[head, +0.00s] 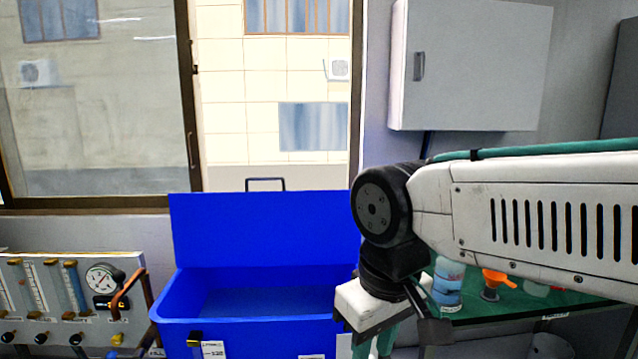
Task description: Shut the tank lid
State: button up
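The blue tank (255,328) stands below the window with its top open. Its blue lid (265,230) stands up at the back, close to upright, with a dark handle (265,184) on its top edge. My gripper (385,340) is at the tank's right side, pointing down, partly cut off by the bottom edge of the view. Its fingertips are not clearly shown, so I cannot tell whether it is open or shut. It is apart from the lid. My arm hides the tank's right end.
A panel with flow tubes and a gauge (103,278) stands left of the tank. A green-topped table (520,302) with a blue-labelled bottle (448,282) and an orange funnel (497,279) is at right. A white cabinet (480,65) hangs above. The space over the tank opening is clear.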

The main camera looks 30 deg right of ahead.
aim_at(246, 229)
jog(key=z, duration=0.25)
jog(key=i, duration=1)
jog(key=k, duration=1.2)
jog(key=z, duration=0.85)
jog(key=i, duration=1.2)
jog(key=u, duration=0.85)
